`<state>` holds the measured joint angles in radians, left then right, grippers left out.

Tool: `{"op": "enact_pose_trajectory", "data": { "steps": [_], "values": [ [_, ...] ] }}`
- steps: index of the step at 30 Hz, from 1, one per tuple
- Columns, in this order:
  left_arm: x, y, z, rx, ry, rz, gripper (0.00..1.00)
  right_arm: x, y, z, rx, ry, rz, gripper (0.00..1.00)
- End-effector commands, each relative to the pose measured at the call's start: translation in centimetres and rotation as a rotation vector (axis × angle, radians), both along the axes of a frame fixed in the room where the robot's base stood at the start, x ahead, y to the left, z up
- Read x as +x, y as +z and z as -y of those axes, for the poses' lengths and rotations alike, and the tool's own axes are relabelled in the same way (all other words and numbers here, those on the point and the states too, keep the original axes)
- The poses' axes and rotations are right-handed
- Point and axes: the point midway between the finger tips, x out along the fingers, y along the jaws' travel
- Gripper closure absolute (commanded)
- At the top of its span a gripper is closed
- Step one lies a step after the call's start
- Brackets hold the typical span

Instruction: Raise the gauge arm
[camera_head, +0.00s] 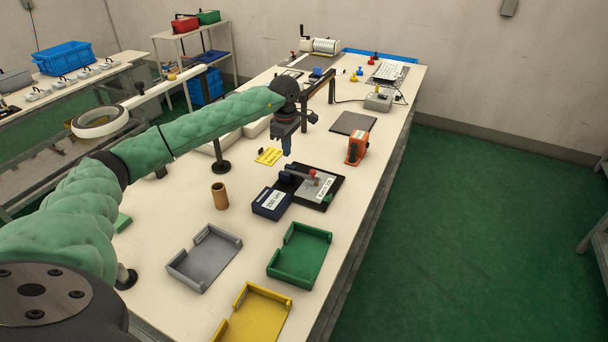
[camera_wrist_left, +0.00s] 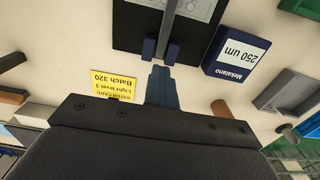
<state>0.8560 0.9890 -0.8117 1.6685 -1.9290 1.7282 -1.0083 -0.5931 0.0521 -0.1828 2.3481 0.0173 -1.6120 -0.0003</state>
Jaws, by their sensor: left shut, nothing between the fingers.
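The gauge has a black base (camera_head: 325,200) on the table with a label plate on it. In the left wrist view the black base (camera_wrist_left: 130,35) and the grey gauge arm (camera_wrist_left: 172,35) show at the top, the arm between two blue posts (camera_wrist_left: 149,48). My left gripper (camera_head: 287,150) is shut and empty, above and behind the gauge. In the left wrist view its fingertips (camera_wrist_left: 162,70) appear just below the posts; contact cannot be told. My right gripper is not in view.
A dark blue box marked 250 um (camera_head: 271,203) stands beside the gauge. A yellow card (camera_head: 269,156), brown cup (camera_head: 219,195) and orange device (camera_head: 357,148) are nearby. Grey (camera_head: 178,269), green (camera_head: 326,262) and yellow (camera_head: 238,325) trays lie in front.

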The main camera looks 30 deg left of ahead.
Motion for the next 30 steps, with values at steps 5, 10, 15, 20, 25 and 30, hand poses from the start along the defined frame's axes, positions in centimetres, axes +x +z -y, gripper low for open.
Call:
{"op": "enact_pose_trajectory", "data": {
  "steps": [5,10,15,20,25,30],
  "values": [
    [0.0,-0.2,-0.7,0.001,0.001,0.0,1.0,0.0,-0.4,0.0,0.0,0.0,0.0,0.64],
    [-0.1,-0.2,-1.4,0.001,0.002,0.0,1.0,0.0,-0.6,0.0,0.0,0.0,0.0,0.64],
    [-0.1,-0.2,-1.8,0.001,0.001,0.0,1.0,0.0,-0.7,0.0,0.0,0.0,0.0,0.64],
    [-0.1,-0.3,-2.0,0.001,0.001,0.0,1.0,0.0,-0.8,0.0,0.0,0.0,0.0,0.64],
    [-0.2,-0.5,-2.6,0.001,0.001,0.0,1.0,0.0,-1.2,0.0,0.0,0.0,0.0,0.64],
    [-0.2,-0.7,-3.3,0.001,0.002,-0.001,1.0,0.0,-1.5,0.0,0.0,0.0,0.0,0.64]
  ]
}}
